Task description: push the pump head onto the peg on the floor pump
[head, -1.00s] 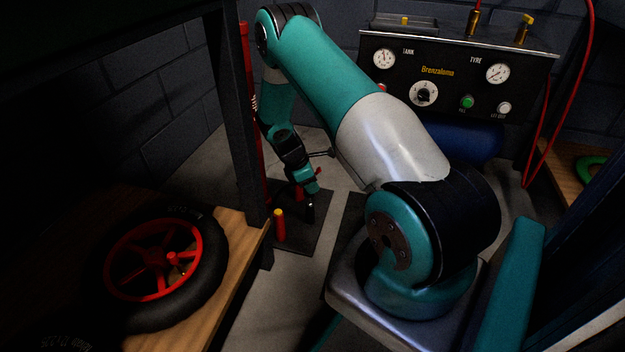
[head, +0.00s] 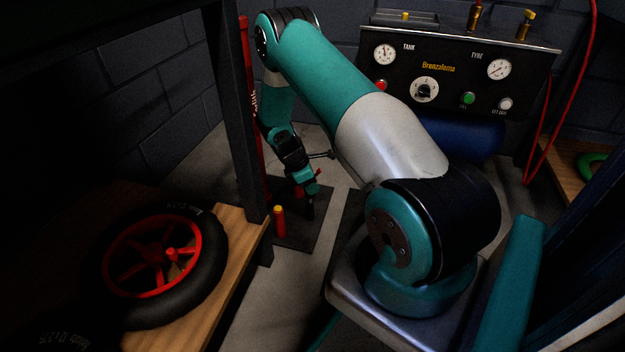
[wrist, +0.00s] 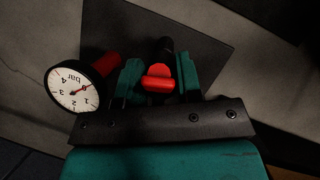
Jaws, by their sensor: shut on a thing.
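The floor pump shows in the head view as a tall red tube (head: 251,110) behind the bench leg, with a dark base plate (head: 314,238) on the floor. My gripper (head: 311,186) is low over this plate, pointing down. In the wrist view, my gripper (wrist: 158,82) is shut on the black pump head, whose red lever (wrist: 158,78) shows between the teal fingers. The pump's white gauge (wrist: 73,89) is close to the left of the fingers. The peg under the pump head is hidden; I cannot tell whether they touch.
A short red post with a yellow top (head: 279,220) stands left of my gripper. A black-tyred wheel with red spokes (head: 155,262) lies on the wooden bench (head: 232,262) at left. The dark bench leg (head: 236,120) stands close to the pump. An inflator panel (head: 455,68) is at back right.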

